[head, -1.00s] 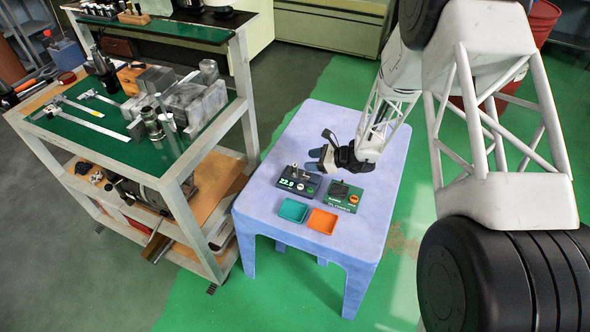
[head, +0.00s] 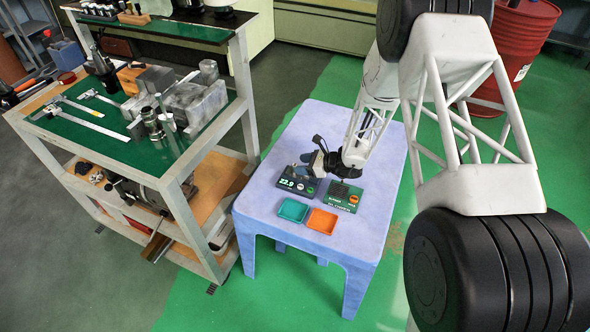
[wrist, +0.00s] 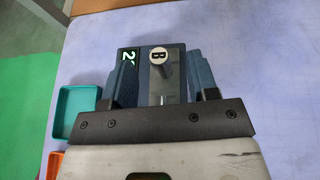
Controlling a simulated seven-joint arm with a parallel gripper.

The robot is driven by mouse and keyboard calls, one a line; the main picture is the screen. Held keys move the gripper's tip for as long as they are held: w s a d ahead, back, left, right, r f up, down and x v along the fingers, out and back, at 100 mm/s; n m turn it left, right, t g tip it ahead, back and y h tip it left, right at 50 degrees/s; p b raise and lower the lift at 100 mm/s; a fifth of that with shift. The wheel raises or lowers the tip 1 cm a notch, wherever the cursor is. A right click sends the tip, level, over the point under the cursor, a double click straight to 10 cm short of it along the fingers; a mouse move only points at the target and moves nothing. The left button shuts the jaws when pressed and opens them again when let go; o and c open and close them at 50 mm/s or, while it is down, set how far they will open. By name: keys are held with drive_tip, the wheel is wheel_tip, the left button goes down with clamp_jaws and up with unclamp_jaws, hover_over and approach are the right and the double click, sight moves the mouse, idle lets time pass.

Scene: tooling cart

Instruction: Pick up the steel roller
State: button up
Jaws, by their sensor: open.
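The steel roller (wrist: 162,66) is a small shiny cylinder with a "B" on its end face. It stands on the metal plate of the dark measuring device (head: 299,183), which has a lit green display. My gripper (wrist: 160,58) is open, with one blue finger on each side of the roller in the wrist view. I see a gap on both sides, and nothing is held.
A green device (head: 342,196) sits just right of the dark one on the blue table (head: 267,188). A teal tray (head: 293,211) and an orange tray (head: 321,221) lie in front. The tooling cart (head: 245,95) stands at left. The table's back is clear.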

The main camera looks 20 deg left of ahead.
sight(291, 170)
drive_tip(key=shift+a+f, duration=0.1)
drive_tip(key=shift+a, duration=0.05)
drive_tip(key=shift+x, duration=2.5)
drive_tip(key=shift+s+f, duration=0.1)
clamp_jaws()
